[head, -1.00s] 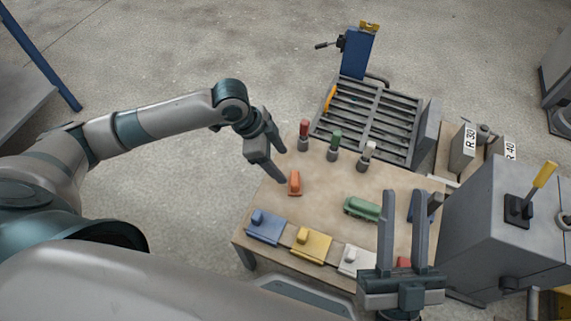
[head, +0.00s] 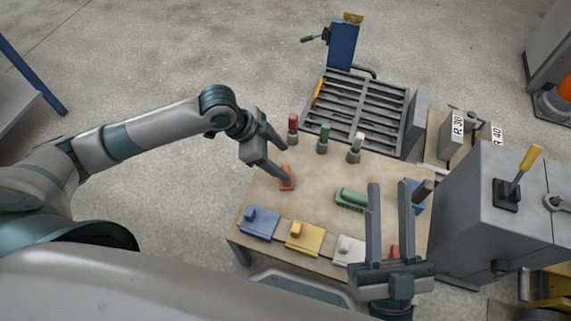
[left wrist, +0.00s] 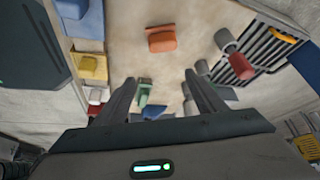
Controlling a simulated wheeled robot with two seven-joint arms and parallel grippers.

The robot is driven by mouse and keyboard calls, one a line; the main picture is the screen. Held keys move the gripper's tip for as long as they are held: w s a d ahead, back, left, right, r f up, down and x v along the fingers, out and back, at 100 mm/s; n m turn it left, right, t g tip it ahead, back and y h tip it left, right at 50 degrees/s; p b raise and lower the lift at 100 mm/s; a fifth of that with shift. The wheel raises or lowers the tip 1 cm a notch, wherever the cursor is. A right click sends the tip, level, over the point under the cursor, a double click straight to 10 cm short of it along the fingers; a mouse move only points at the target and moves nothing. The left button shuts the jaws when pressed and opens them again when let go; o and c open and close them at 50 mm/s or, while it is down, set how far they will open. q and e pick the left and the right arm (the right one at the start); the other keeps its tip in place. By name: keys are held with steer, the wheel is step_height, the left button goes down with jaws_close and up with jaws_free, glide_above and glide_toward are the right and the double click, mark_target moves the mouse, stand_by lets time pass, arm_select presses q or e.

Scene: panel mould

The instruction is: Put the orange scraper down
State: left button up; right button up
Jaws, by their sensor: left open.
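The orange scraper (head: 287,183) rests on the bench top at its left side, near the blue and yellow pieces. It also shows in the left wrist view (left wrist: 161,40), ahead of the fingertips and apart from them. My left gripper (head: 286,162) is open and empty. One of its fingers overlaps the scraper in the head view and hides part of it; I cannot tell whether they touch. My right gripper (head: 390,184) is open with nothing between its fingers, over the front right of the bench.
The bench (head: 310,208) holds a blue block (head: 261,222), a yellow block (head: 305,237), a white block (head: 349,249) and a green brush-like piece (head: 352,197). Red, green and white-topped posts stand at the back. A slatted rack (head: 365,105) lies behind; a grey machine (head: 485,215) stands right.

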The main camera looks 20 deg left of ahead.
arm_select(q)
steer(key=s+d+r+n+t+h, duration=0.2)
steer(key=d+r+t+h, duration=0.1)
steer(key=d, duration=0.5)
steer(key=s+d+r+n+t+h, duration=0.15)
steer(key=d+r+t+h, duration=0.25)
steer(key=d, duration=0.4)
steer(key=s+a+r+n+t+y, duration=0.2)
steer(key=s+a+r+n+t, duration=0.1)
steer(key=s+r+t, duration=0.3)
steer(key=s+a+r+n+t+y, duration=0.2)
steer(key=s+a+r+n+t, duration=0.2)
steer(key=r, duration=0.5)
steer(key=s+a+t, duration=0.1)
steer(key=s+t, duration=0.1)
steer(key=t, duration=0.1)
steer(key=shift+a, duration=0.2)
